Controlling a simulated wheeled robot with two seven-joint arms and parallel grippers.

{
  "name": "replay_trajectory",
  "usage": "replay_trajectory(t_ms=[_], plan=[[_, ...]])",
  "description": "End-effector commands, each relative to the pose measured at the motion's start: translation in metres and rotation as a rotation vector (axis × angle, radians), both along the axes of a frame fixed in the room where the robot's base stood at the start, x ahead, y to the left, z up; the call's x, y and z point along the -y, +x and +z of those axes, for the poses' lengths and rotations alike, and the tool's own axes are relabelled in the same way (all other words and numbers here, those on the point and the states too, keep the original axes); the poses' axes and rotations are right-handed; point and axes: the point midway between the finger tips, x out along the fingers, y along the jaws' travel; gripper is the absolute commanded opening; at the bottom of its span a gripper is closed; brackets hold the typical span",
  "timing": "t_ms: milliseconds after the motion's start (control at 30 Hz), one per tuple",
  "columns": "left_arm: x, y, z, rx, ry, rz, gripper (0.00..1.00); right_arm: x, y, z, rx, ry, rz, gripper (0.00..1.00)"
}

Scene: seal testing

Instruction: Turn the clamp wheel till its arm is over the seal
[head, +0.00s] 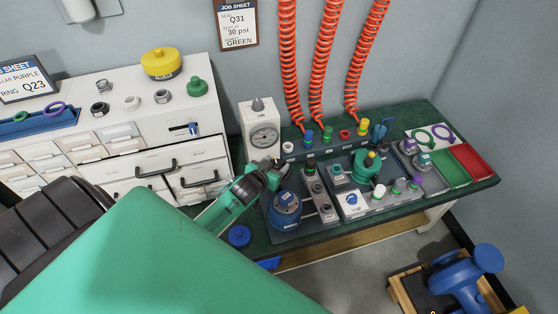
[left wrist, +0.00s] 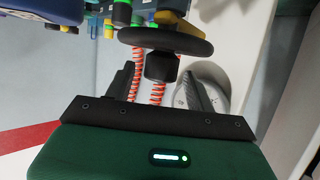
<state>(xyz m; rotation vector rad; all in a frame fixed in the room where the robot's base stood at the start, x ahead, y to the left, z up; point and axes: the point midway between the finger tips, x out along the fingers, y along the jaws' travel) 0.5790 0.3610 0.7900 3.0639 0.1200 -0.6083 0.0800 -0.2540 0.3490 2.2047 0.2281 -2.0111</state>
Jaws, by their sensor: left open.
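In the left wrist view a black wheel with a dark hub (left wrist: 162,66), which looks like the clamp wheel, stands just beyond and between my fingers. My left gripper (left wrist: 160,84) is open around the space below the hub; I cannot tell whether it touches. In the head view my left gripper (head: 280,172) is over the bench, beside the gauge box (head: 263,130) and above a blue round fixture (head: 285,207). The gripper hides most of the wheel there. I cannot make out the clamp arm or the seal. My right gripper is not in view.
The green bench top (head: 325,236) holds a row of coloured fittings and a green-topped device (head: 366,165). Red coiled hoses (head: 318,70) hang behind. White drawers (head: 100,140) stand left. A green tray (head: 449,170) and a red tray (head: 471,158) lie right.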

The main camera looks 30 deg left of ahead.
Motion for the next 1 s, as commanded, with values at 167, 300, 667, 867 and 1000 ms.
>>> replay_trajectory(t_ms=[167,300,667,867,1000], plan=[[-0.002,0.02,-0.008,0.0,0.0,0.001,0.55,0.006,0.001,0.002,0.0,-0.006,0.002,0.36],[-0.002,0.026,-0.011,0.0,0.0,0.0,0.55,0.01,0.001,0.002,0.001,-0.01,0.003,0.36],[-0.002,0.028,-0.012,0.0,0.0,0.0,0.47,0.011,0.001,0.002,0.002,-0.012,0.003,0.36],[-0.002,0.028,-0.012,0.0,0.0,0.0,0.08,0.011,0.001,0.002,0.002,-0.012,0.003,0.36],[-0.002,0.028,-0.012,-0.001,0.0,0.0,0.0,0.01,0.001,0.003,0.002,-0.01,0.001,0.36]])
